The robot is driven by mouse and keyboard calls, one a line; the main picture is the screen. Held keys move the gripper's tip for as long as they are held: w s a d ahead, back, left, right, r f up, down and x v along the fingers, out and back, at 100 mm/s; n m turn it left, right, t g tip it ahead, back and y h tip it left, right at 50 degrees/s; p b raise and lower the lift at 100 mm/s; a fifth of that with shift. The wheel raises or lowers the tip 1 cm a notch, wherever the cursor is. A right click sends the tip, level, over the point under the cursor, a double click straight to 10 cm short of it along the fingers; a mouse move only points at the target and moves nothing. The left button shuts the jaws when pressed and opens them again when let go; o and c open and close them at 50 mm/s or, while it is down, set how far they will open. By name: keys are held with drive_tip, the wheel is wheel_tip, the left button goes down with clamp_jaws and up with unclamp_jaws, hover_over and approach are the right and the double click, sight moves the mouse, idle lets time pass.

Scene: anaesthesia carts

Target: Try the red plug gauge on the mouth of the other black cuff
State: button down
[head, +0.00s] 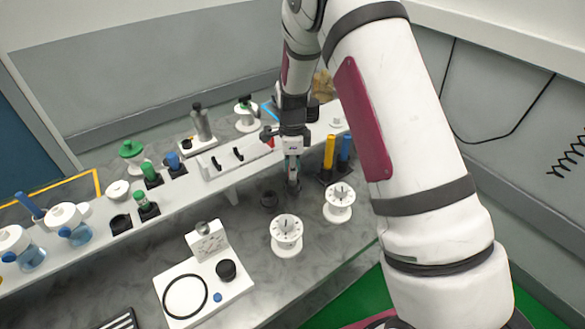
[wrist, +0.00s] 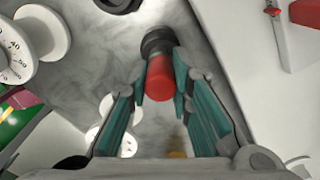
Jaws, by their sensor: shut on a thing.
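My gripper (head: 293,178) points down over the grey bench, and its teal-padded fingers (wrist: 160,72) are closed around the red plug gauge (wrist: 160,80). The gauge's red end faces the wrist camera. A black cuff (wrist: 158,43) lies directly beyond the gauge, in line with it; in the head view a black shape (head: 293,188) shows just under my fingertips. I cannot tell whether the gauge is in the cuff's mouth or only touching it. Another black cuff (head: 269,200) stands to the left, and its edge shows at the top of the wrist view (wrist: 116,3).
White dial spools (head: 286,235) and (head: 339,203) stand close in front. A white fixture board (head: 203,285) lies front left. A raised white shelf (head: 225,165) behind holds bottles and holders. Yellow and blue cylinders (head: 329,152) stand at right.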

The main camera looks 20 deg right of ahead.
idle(0.4)
drive_tip(key=shift+r+p, duration=0.55)
drive_tip(key=shift+r, duration=2.9)
